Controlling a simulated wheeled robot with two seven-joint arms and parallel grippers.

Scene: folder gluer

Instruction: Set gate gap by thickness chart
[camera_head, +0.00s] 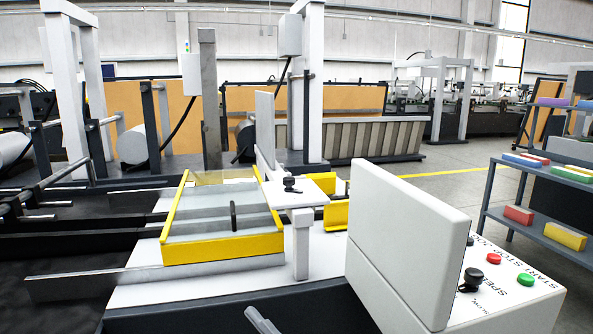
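A yellow-framed guard with a clear cover (222,249) sits on the white machine bed. A small black knob (291,184) stands on a white bracket (305,193) at the guard's right, beside an upright thin white plate (265,130). I cannot read any gap setting there. A large white panel (410,235) stands at the front right; its visible face is blank. No thickness chart is readable. A small grey bar (262,321) shows at the bottom edge; I cannot tell what it is. Neither of my grippers is recognisable in view.
A sloped control panel (512,295) has a red button (494,258), a green button (525,280) and a black speed knob (472,279). A grey shelf (550,243) with coloured blocks stands at the right. Open floor (455,185) lies behind the white panel.

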